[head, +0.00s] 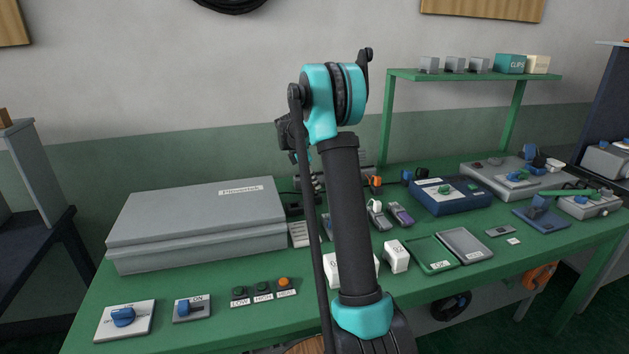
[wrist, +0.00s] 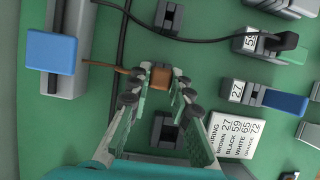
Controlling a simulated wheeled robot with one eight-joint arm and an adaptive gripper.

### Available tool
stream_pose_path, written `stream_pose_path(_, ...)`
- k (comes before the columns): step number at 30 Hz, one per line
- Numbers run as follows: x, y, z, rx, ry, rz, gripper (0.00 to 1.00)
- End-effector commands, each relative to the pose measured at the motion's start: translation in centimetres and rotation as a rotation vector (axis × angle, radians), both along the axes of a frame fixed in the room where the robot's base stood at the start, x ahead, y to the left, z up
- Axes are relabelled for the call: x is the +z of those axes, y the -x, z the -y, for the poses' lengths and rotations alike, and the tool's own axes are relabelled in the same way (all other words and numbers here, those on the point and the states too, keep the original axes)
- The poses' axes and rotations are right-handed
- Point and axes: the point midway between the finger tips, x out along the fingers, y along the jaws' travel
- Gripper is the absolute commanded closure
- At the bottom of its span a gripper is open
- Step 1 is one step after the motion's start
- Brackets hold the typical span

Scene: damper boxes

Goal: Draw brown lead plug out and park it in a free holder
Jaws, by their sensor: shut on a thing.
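The brown lead plug (wrist: 161,78) is a small brown block in the wrist view, between my fingertips. My gripper (wrist: 160,84) is shut on it. A thin brown lead (wrist: 104,65) runs left from the plug to beside a blue block (wrist: 53,51). One dark grey holder (wrist: 168,16) stands beyond the plug and looks empty, apart from a black cable passing close by. Another dark holder (wrist: 165,132) lies nearer, between my fingers, and also looks empty. I cannot tell whether the plug touches anything beneath it. In the head view my arm hides most of this area.
A wiring card (wrist: 236,134) lies at right. Terminal 52 (wrist: 250,43) has a black plug (wrist: 287,41) beside it; terminal 27 (wrist: 237,90) has a blue part. In the head view, a large grey case (head: 200,218) stands left and a shelf (head: 475,76) stands behind.

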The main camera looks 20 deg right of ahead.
Motion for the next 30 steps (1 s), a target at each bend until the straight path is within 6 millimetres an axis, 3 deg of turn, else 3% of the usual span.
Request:
stream_pose_path(28,-2.1,0.0,0.0,0.000,0.000,0.000,0.98)
stream_pose_path(29,-2.1,0.0,0.0,0.000,0.000,0.000,0.78)
stream_pose_path(30,-2.1,0.0,0.0,0.000,0.000,0.000,0.73)
